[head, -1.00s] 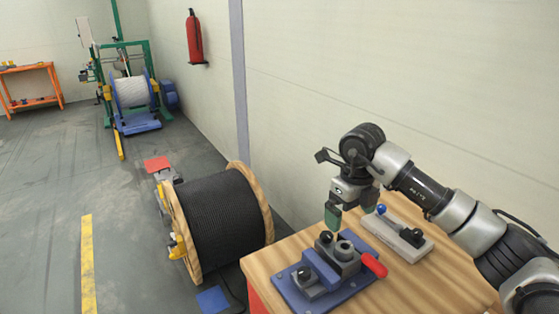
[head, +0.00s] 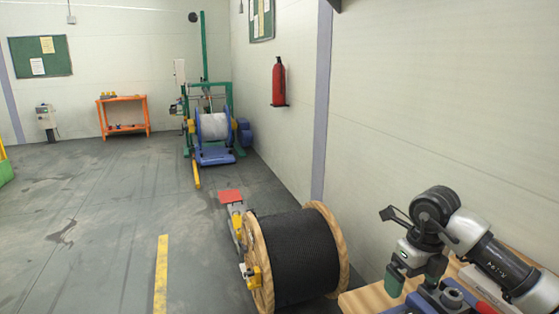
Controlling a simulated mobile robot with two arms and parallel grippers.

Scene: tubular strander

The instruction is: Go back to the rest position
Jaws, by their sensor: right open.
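My right gripper (head: 413,284) is at the lower right, above the wooden bench top (head: 368,301). Its green fingertips point down, and its jaws are open with nothing seen between them. A blue fixture with a red handle (head: 470,295) sits on the bench right beside and below the gripper, partly cut off by the bottom edge. Part of a grey block (head: 487,288) shows behind the fixture, mostly hidden by my arm. My left gripper is not in the picture.
A large wooden reel of black cable (head: 293,257) stands on the floor left of the bench. Farther back are a blue-and-green spool stand (head: 213,130), an orange table (head: 124,115) and a red fire extinguisher (head: 279,83) on the wall.

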